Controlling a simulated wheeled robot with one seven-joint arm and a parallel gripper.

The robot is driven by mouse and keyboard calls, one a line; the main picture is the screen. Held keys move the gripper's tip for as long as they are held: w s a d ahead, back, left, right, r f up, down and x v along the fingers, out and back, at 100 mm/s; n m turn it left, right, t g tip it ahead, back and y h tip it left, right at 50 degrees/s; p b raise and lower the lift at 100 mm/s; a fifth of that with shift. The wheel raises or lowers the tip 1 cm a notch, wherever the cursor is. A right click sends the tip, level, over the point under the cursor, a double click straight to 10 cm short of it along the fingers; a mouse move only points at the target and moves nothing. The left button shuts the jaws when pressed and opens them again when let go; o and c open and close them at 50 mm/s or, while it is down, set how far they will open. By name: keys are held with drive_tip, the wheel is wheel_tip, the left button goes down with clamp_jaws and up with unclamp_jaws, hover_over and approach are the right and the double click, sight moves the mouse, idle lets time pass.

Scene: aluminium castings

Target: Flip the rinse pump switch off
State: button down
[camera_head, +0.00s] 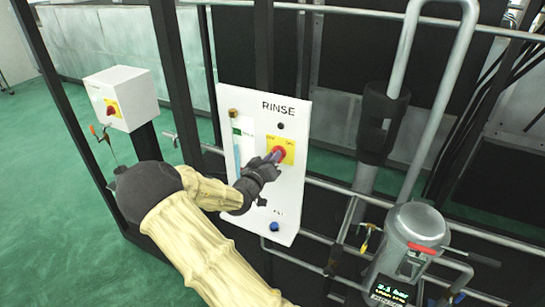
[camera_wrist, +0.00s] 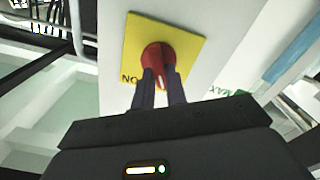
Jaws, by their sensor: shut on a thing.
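The white panel marked RINSE (camera_head: 290,213) stands upright in the middle of the head view. Its red rotary switch (camera_head: 279,151) sits on a yellow plate (camera_head: 289,146). In the wrist view the red switch (camera_wrist: 156,54) shows on its yellow plate (camera_wrist: 185,40), with the letters "ON" near one plate edge. My gripper (camera_head: 272,160) is at the switch, its two fingers (camera_wrist: 159,84) shut on the red knob from both sides. A pale mark shows on the knob between the fingers. The fingers and hand hide part of the knob and panel.
Left stands a white box with another red switch (camera_head: 111,108). A sight tube (camera_head: 237,150) and a blue button (camera_head: 274,227) are on the panel. Rails and pipes (camera_head: 440,100) and a metal canister with gauge display (camera_head: 418,225) stand right. Black posts flank the panel.

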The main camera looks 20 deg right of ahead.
drive_tip(key=shift+s+a+f, duration=0.1)
drive_tip(key=shift+f, duration=0.2)
drive_tip(key=c, duration=1.4)
unclamp_jaws()
drive_tip(key=shift+c, duration=0.2)
drive_tip(key=shift+r, duration=0.2)
drive_tip(key=b+v, duration=0.4)
drive_tip(key=v, duration=1.3)
drive_tip(key=shift+b, duration=0.3)
drive_tip(key=shift+s+a, duration=0.15)
